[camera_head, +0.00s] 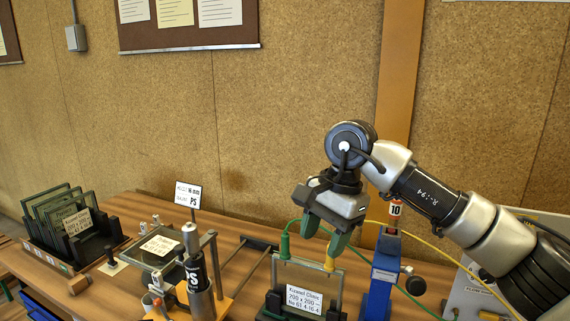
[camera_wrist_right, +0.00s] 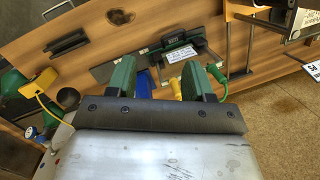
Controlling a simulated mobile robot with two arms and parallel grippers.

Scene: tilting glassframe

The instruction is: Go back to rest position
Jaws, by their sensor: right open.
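My right gripper (camera_head: 325,235) is in the air above the bench, close to the glass frame with a white label (camera_head: 304,300). Its two green-padded fingers are spread apart with nothing between them; they also show in the right wrist view (camera_wrist_right: 167,82). The framed glass pane (camera_head: 307,279) stands upright in a black holder, below and slightly left of the fingers, apart from them. In the right wrist view the labelled frame (camera_wrist_right: 178,55) lies beyond the fingers. My left gripper is in neither view.
A blue stand (camera_head: 382,275) with green and yellow cables is right of the frame. A tilting fixture with a metal post (camera_head: 194,265) and a rack of glass panes (camera_head: 62,215) stand on the left. The wooden bench (camera_head: 140,203) backs onto a cork wall (camera_head: 290,110).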

